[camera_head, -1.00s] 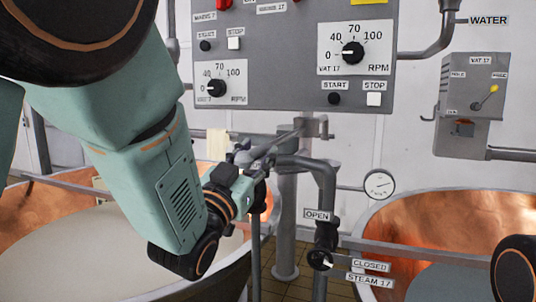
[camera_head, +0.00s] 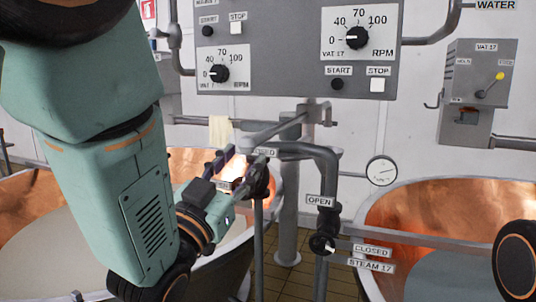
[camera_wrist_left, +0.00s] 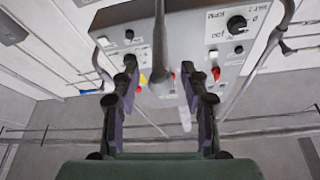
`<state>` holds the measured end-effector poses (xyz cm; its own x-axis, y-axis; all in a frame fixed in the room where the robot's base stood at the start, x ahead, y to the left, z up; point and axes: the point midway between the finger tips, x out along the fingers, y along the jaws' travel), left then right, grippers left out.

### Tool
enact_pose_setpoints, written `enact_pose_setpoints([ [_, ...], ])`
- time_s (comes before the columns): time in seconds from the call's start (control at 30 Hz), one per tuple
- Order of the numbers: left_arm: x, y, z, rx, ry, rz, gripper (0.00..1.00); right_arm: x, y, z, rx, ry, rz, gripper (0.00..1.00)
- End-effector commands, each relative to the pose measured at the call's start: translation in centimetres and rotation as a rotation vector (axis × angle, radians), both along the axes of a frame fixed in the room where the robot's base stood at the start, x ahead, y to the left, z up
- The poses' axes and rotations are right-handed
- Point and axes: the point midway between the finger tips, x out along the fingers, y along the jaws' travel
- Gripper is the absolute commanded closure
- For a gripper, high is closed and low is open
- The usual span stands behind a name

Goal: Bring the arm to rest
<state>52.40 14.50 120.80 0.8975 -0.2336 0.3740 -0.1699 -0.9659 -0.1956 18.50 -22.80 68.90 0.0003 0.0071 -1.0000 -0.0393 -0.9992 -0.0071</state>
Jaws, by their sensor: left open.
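My left arm comes in from the left of the head view, in green and black. Its gripper (camera_head: 243,160) is open, with its fingers raised in front of the grey pipework and the copper vat behind. No object shows between the fingers. In the left wrist view the two purple-grey fingers (camera_wrist_left: 160,72) stand well apart and point toward the grey control panel (camera_wrist_left: 225,50). A grey pipe or lever shows in the gap beyond them. Only a round black joint with an orange ring shows of my right arm, at the lower right; its gripper is out of frame.
The grey control panel (camera_head: 290,75) with RPM knobs hangs behind. A steam valve (camera_head: 322,243) on a vertical pipe stands right of the gripper, near a gauge (camera_head: 382,170). Copper vats stand at left and right (camera_head: 440,222). A lever box (camera_head: 475,95) is at upper right.

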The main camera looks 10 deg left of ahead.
Motion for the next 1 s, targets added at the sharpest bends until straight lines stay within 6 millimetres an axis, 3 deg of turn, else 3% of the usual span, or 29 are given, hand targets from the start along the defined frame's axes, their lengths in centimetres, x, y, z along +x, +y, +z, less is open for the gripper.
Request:
enact_pose_setpoints([
  [0.3,0.1,0.0,-0.2,0.003,0.009,0.003,0.55,0.0,0.0,0.0,0.000,0.000,0.000,0.62],
  [0.47,1.0,0.7,-3.1,0.031,0.142,0.044,0.55,0.0,0.0,0.0,0.000,0.000,0.000,0.62],
  [0.53,1.5,1.6,-6.0,0.044,0.270,0.083,0.55,0.0,0.0,0.0,0.000,0.000,0.000,0.62],
  [0.73,-0.1,4.3,-19.4,0.049,0.699,0.167,0.55,0.0,0.0,0.0,0.000,0.000,0.000,0.62],
  [0.87,-3.3,5.6,-27.2,0.046,0.949,0.204,0.55,0.0,0.0,0.0,0.000,0.000,0.000,0.62],
  [1.0,-8.4,6.6,-34.9,0.041,1.208,0.236,0.55,0.0,0.0,0.0,0.000,0.000,0.000,0.62],
])
